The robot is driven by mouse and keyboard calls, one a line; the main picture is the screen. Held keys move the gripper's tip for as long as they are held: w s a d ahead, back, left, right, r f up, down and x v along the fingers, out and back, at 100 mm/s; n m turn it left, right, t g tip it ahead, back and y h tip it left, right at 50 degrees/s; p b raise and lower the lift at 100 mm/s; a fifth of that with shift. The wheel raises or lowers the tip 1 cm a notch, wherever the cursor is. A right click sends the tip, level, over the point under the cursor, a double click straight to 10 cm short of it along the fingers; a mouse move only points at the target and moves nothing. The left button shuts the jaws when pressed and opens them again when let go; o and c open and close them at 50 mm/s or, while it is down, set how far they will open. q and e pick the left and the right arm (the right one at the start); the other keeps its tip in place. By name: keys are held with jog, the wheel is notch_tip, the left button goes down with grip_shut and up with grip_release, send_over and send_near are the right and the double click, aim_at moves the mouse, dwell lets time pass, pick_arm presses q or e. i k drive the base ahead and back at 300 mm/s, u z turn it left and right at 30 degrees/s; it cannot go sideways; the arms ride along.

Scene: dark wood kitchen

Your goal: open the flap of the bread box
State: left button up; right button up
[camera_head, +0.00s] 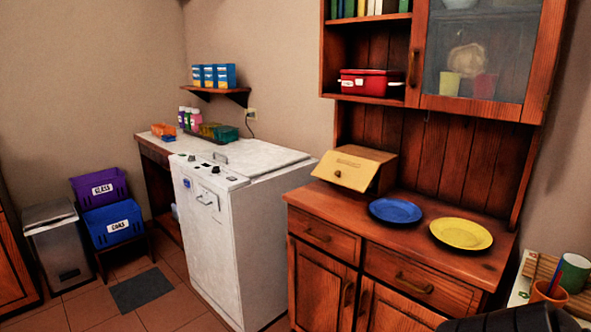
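The bread box (375,156) stands on the left part of the wooden cabinet's counter, near the back panel. It has a brown wooden top. Its yellow flap (342,171) forms the slanted front, with a small dark handle in the middle. The flap looks shut, and the inside of the box is hidden.
A blue plate (396,211) and a yellow plate (461,233) lie on the counter right of the box. A white appliance (235,240) stands left of the cabinet. Cups (572,270) stand at the lower right. Tiled floor (92,308) is clear at the lower left.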

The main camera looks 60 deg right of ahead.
aim_at(352, 172)
jog(key=z, duration=0.15)
jog(key=i, duration=2.35)
jog(key=z, duration=1.7)
jog(key=i, duration=1.05)
jog(key=z, duration=1.1)
